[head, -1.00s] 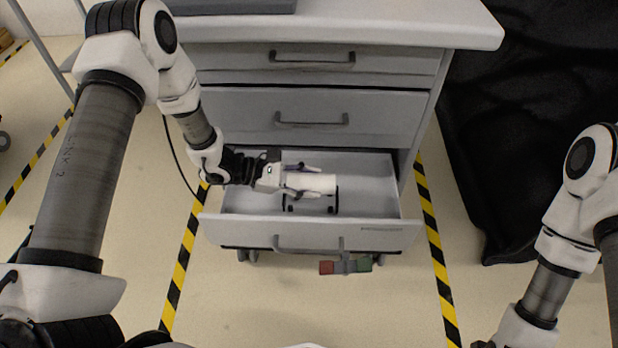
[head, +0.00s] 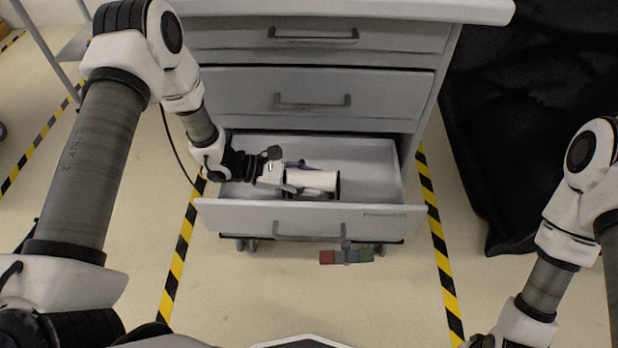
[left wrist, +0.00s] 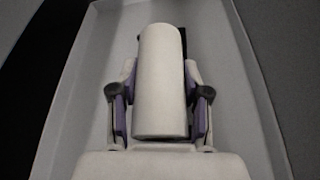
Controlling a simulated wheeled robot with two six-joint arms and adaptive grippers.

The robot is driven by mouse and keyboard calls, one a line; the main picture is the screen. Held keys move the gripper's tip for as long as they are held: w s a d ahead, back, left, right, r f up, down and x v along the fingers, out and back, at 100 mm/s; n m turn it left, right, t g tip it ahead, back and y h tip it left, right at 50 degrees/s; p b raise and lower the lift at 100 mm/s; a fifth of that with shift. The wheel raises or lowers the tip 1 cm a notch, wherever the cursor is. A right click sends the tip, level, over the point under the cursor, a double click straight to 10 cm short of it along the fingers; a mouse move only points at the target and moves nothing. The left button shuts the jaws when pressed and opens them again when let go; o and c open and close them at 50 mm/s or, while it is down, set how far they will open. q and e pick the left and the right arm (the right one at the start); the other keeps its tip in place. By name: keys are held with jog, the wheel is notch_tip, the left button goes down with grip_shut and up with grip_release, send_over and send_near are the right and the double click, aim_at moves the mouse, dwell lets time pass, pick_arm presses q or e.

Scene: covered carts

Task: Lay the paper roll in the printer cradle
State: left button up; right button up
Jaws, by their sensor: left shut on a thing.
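The white paper roll (head: 318,181) lies level inside the open bottom drawer (head: 375,180). My left gripper (head: 300,179) reaches into the drawer from the left and is shut around the roll. In the left wrist view the roll (left wrist: 160,85) sits between the two purple-lined fingers (left wrist: 160,110). The black printer cradle (head: 337,190) shows only in small part under and beside the roll's right end. I cannot tell whether the roll touches the cradle. My right arm stands at the right edge of the head view, but its gripper is out of view.
The drawer's front wall (head: 300,215) and side walls stand close around my left gripper. Closed drawers (head: 310,100) and the cart's top rise behind. A red, grey and green piece (head: 346,256) shows below the drawer handle. A black cover (head: 520,120) hangs at the right.

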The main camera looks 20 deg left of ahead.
pick_arm(q)
jog(key=o, duration=1.3)
jog(key=shift+o, duration=0.2)
jog(key=v, duration=1.2)
